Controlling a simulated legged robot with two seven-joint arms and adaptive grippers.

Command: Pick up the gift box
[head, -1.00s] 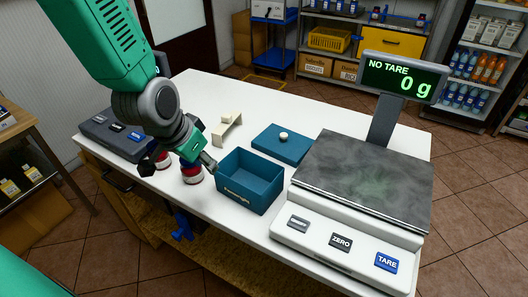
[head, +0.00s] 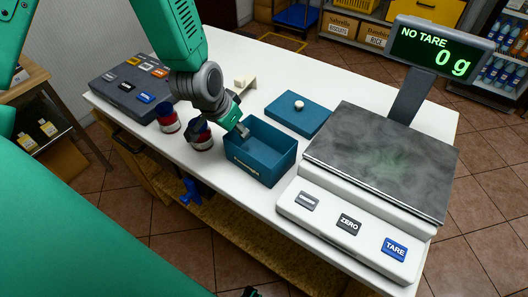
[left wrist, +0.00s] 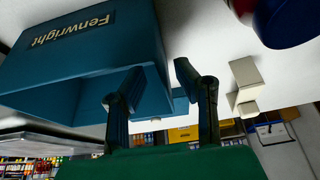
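The gift box is an open, empty blue box (head: 256,166) with a "Fenwright" label, upright on the white counter. It also shows upside down in the left wrist view (left wrist: 70,62). Its flat blue lid (head: 284,120) with a pale knob lies apart behind it. My left gripper (head: 241,129) is at the box's left corner. In the left wrist view its fingers (left wrist: 160,72) are apart, one over the box's opening and one beyond its wall, with nothing visibly clamped. Whether they touch the wall cannot be told. My right gripper is not identifiable in view.
A scale (head: 380,160) reading 0 g stands close right of the box. Two red-and-blue jars (head: 203,141) (head: 168,122) stand left, near my gripper. A pale stand (head: 248,83) is behind, and a dark button panel (head: 138,88) at the left. The counter's back is clear.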

